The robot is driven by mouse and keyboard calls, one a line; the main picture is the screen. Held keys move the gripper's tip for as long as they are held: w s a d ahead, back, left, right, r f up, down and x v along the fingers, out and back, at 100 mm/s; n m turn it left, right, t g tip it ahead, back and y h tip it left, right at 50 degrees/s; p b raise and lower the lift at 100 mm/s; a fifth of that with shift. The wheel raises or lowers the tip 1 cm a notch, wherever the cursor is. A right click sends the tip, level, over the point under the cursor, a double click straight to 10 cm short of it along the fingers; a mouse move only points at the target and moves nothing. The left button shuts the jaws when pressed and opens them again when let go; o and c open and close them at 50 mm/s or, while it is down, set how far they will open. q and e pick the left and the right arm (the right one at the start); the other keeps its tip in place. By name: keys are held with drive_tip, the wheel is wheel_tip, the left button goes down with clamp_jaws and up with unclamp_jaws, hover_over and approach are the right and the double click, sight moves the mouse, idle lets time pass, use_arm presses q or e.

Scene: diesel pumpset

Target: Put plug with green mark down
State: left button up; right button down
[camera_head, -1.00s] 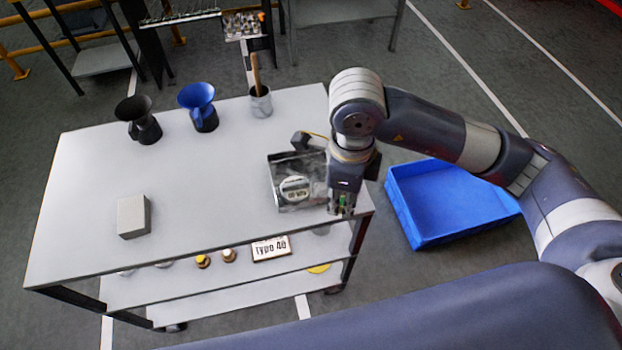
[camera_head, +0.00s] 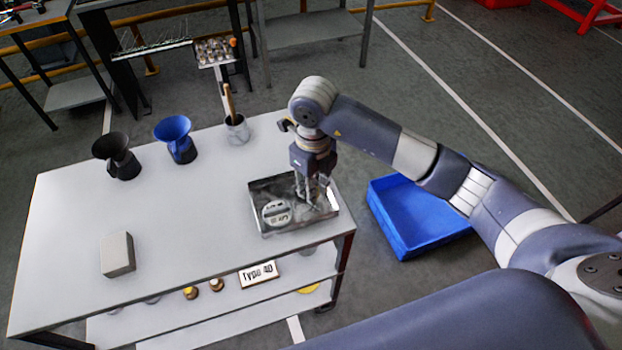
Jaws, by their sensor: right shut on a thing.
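A shallow metal tray (camera_head: 257,195) stands at the right end of the white cart's top, with a round light disc bearing dark lettering (camera_head: 277,212) in it. My right gripper (camera_head: 307,200) points down over the right part of the tray. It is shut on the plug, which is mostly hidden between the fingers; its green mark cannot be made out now. I cannot tell whether the plug touches the tray floor. My left gripper is not in view.
On the cart top (camera_head: 160,215) stand a black funnel jug (camera_head: 117,156), a blue one (camera_head: 176,140), a grey cup (camera_head: 237,132) with a handled tool, and a grey block (camera_head: 117,255). A blue crate (camera_head: 405,245) lies on the floor at right. The cart's middle is clear.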

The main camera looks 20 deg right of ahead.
drive_tip(key=w, duration=0.3)
drive_tip(key=shift+d+f, duration=0.15)
drive_tip(key=shift+d, duration=0.2)
drive_tip(key=shift+f+p, duration=1.15)
drive_tip(key=shift+f, duration=0.35)
drive_tip(key=shift+w+f, duration=0.1)
drive_tip(key=shift+f, duration=0.15)
drive_tip(key=shift+f, duration=0.15)
drive_tip(key=c, duration=1.7)
unclamp_jaws()
